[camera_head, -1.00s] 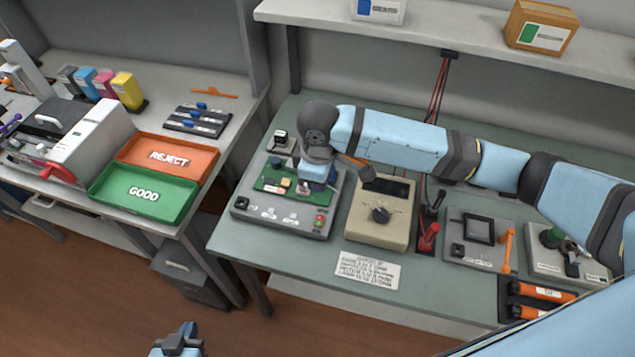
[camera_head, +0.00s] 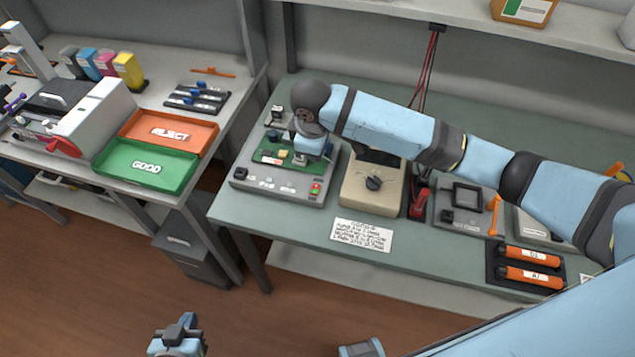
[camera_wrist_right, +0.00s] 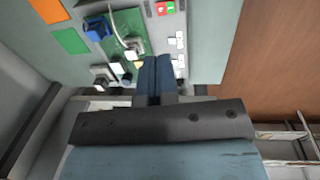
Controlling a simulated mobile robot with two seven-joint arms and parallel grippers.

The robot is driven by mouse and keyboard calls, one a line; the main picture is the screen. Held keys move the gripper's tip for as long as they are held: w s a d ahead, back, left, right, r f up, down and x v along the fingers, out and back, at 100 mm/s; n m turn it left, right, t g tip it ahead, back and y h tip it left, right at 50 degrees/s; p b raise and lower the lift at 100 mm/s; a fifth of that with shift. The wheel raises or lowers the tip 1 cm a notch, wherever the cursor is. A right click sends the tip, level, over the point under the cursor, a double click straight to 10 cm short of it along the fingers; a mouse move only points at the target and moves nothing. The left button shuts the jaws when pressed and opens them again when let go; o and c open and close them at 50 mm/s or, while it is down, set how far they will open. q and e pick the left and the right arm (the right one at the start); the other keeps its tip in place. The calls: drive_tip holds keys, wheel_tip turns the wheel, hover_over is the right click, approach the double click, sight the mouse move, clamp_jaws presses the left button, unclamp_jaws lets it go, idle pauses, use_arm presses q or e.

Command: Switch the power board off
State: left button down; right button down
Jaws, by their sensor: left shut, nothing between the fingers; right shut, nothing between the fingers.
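A grey test unit (camera_head: 240,178) with a green circuit board (camera_head: 268,150) on top stands at the left end of the green bench. A red and green button pair (camera_head: 316,188) is at its front right corner; it also shows in the right wrist view (camera_wrist_right: 166,7). My right arm reaches over the unit from the right. Its wrist hides part of the board in the head view. In the right wrist view my right gripper (camera_wrist_right: 155,62) is shut and empty, its fingertips over the board's edge; contact cannot be told. My left gripper (camera_head: 180,335) is shut and empty, low over the floor.
A beige meter with a dial (camera_head: 373,183) stands right of the unit. A paper label (camera_head: 361,236) lies in front. Green (camera_head: 148,168) and orange (camera_head: 168,133) trays are on the left table. Orange cylinders (camera_head: 528,256) lie at right. An upper shelf (camera_head: 480,20) runs behind.

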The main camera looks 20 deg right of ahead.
sight(317, 186)
drive_tip(key=f, duration=0.4)
drive_tip(key=f+p, duration=0.1)
drive_tip(key=f, duration=0.4)
drive_tip(key=w+d+f, duration=0.1)
drive_tip(key=f, duration=0.4)
drive_tip(key=shift+w+p, duration=0.1)
drive_tip(key=shift+p, duration=0.25)
